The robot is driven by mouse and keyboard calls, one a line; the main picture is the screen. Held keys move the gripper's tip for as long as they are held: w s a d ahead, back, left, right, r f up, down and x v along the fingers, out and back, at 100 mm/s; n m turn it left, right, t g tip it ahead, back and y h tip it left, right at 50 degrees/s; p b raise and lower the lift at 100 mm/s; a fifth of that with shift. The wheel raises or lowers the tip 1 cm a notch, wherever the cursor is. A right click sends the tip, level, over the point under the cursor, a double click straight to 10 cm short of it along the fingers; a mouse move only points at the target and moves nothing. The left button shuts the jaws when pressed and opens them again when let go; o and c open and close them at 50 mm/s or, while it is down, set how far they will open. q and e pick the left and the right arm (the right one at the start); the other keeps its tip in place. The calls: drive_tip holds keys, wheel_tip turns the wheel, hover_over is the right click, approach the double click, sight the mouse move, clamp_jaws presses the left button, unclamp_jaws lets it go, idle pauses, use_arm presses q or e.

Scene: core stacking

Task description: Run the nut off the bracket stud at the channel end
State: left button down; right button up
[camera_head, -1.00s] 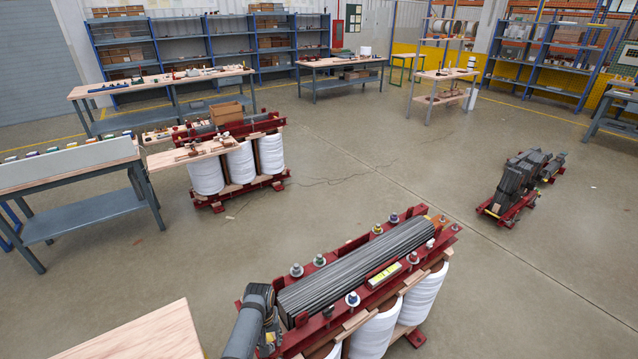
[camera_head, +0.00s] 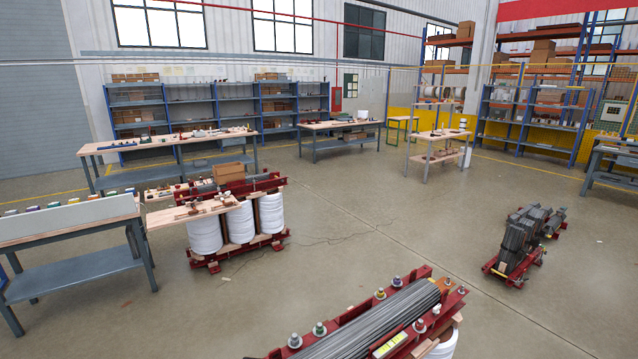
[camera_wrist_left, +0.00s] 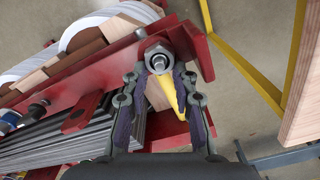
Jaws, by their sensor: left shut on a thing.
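In the left wrist view my left gripper (camera_wrist_left: 163,76) is shut on the silvery nut (camera_wrist_left: 152,50), with a fingertip on each side of it. The end of the bracket stud (camera_wrist_left: 158,63) shows as a round face in the middle of the nut. The nut sits at the end of the red channel (camera_wrist_left: 98,66). Whether it still touches the bracket, I cannot tell. A yellow piece (camera_wrist_left: 169,93) lies between the fingers, below the nut.
Grey core laminations (camera_wrist_left: 62,137) lie beside the channel. A yellow rail (camera_wrist_left: 246,70) and a wooden tabletop (camera_wrist_left: 302,105) stand at the right of the wrist view. Another core with white coils (camera_head: 240,225) stands mid-floor. Open floor (camera_head: 370,220) lies to its right.

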idle(0.4)
use_arm(q)
drive_tip(key=shift+a+r+n+p, duration=0.1)
drive_tip(key=shift+r+n+p, duration=0.05)
drive_tip(key=shift+n+p, duration=0.3)
drive_tip(key=n, duration=0.2)
drive_tip(key=shift+s+a+n+p, duration=0.1)
drive_tip(key=shift+a+n+p, duration=0.05)
drive_tip(key=shift+n+p, duration=0.2)
drive_tip(key=shift+n, duration=0.5)
drive_tip(key=shift+s+a+n+p, duration=0.15)
drive_tip(key=shift+n+p, duration=0.4)
drive_tip(key=shift+n, duration=0.65)
drive_tip(key=shift+s+a+n, duration=0.1)
drive_tip(key=shift+n, duration=1)
drive_tip(key=shift+p, duration=0.3)
